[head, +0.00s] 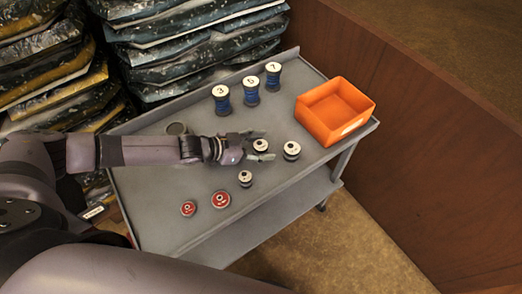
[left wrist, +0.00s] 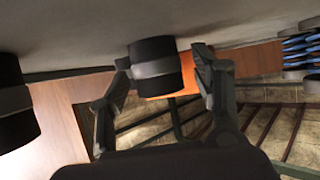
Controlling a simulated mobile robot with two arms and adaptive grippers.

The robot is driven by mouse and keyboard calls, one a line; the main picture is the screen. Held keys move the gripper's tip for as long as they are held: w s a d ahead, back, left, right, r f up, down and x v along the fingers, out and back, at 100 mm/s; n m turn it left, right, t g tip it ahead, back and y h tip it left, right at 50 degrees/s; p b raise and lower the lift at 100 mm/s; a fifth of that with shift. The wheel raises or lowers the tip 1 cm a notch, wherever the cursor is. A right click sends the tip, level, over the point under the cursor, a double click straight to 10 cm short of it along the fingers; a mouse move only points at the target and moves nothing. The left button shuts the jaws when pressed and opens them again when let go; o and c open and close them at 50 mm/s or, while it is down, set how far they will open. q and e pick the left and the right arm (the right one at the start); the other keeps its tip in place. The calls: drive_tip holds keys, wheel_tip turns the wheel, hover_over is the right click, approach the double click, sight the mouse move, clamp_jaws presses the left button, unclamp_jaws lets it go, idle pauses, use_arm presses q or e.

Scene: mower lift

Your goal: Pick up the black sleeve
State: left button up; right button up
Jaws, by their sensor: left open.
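Three black sleeves with pale round tops stand on the grey cart. In the head view one sleeve (head: 261,145) is at my left gripper (head: 260,151), one (head: 291,151) is just right of it, and one (head: 245,179) is in front. My left gripper is open, its fingers on either side of the first sleeve. In the left wrist view, which is upside down, this black sleeve with a grey band (left wrist: 155,66) stands between the open fingers (left wrist: 160,72), with a gap visible at the right finger. Another sleeve (left wrist: 14,105) shows at the left edge. My right gripper is out of view.
An orange bin (head: 314,120) stands at the cart's right end. Two red-topped discs (head: 221,199) lie at the front. Stacked bags (head: 190,40) and a wooden wall (head: 430,130) border the cart (head: 160,215).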

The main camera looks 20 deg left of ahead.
use_arm(q)
drive_tip(key=shift+s+a+r, duration=0.1)
drive_tip(key=c, duration=0.3)
clamp_jaws()
idle(0.4)
